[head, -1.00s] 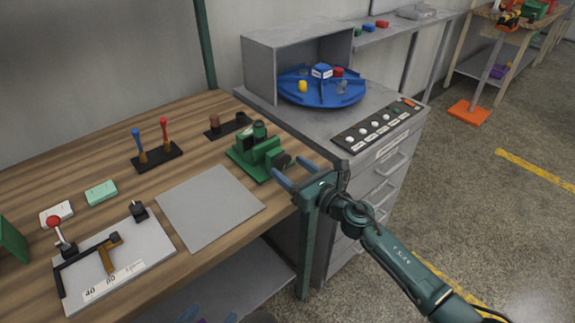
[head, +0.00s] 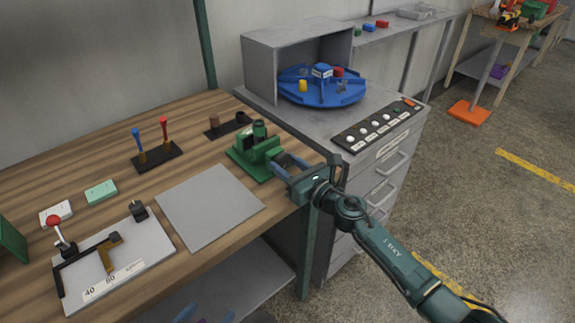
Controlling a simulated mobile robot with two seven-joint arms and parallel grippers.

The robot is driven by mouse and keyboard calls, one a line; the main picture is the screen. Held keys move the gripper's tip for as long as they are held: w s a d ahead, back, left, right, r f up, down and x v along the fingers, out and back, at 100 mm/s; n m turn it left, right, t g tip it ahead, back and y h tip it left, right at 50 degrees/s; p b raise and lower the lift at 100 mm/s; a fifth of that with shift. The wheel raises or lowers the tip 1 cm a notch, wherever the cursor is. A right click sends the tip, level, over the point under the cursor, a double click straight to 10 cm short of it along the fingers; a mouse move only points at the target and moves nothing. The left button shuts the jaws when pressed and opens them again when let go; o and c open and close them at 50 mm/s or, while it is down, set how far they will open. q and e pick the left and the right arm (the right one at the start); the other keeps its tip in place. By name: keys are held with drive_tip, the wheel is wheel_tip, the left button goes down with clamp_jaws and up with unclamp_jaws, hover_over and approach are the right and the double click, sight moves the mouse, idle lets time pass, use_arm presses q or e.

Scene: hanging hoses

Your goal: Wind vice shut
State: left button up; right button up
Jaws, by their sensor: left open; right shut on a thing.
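The green vice (head: 255,150) stands on a green base near the right end of the wooden bench. Its dark handle end faces right, toward my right gripper (head: 284,165). That gripper has come in from the right and is shut on the vice's handle, which is mostly hidden between the blue-grey fingers. I cannot make out the gap between the vice jaws at this size.
A grey mat (head: 210,205) lies left of the vice. Behind are a block with red and blue levers (head: 157,156) and a small dark stand (head: 228,125). A lever board (head: 115,260) lies front left. A grey cabinet (head: 385,155) with a blue turntable (head: 322,90) stands right.

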drive_tip(key=m, duration=0.3)
drive_tip(key=shift+p, duration=0.3)
drive_tip(key=shift+c, duration=0.4)
drive_tip(key=m, duration=0.2)
drive_tip(key=shift+m, duration=0.4)
drive_tip(key=o, duration=1)
drive_tip(key=shift+s, duration=0.1)
drive_tip(key=v, duration=1.3)
